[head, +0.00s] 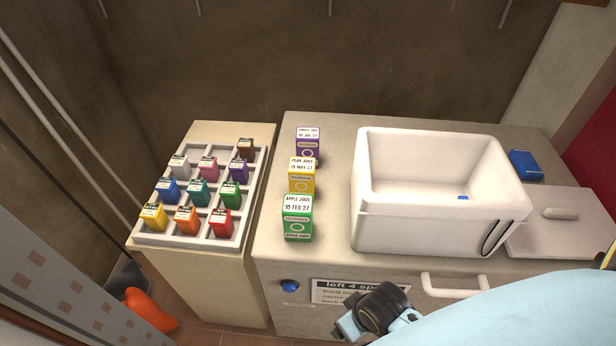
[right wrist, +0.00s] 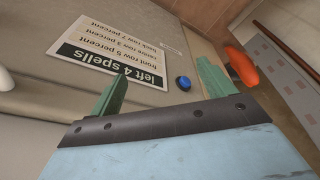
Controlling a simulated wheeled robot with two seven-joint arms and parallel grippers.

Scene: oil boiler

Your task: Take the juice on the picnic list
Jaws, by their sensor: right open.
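Three juice cartons stand upright in a column on the counter: a green one (head: 298,218) at the front reading "APPLE JUICE 10 FEB 27", a yellow one (head: 302,176) behind it reading "PEAR JUICE 15 MAY 27", and a purple one (head: 308,143) at the back with print too small to read surely. My right gripper (right wrist: 163,88) is open and empty in the right wrist view, its green fingers in front of the cabinet. In the head view its arm comes in at the lower right, below the cartons. No picnic list can be made out. My left gripper is out of view.
A tray (head: 244,228) of small coloured cartons is left. The cabinet front has a sign (right wrist: 110,62) reading "left 4 spells" and a blue button (right wrist: 183,82).

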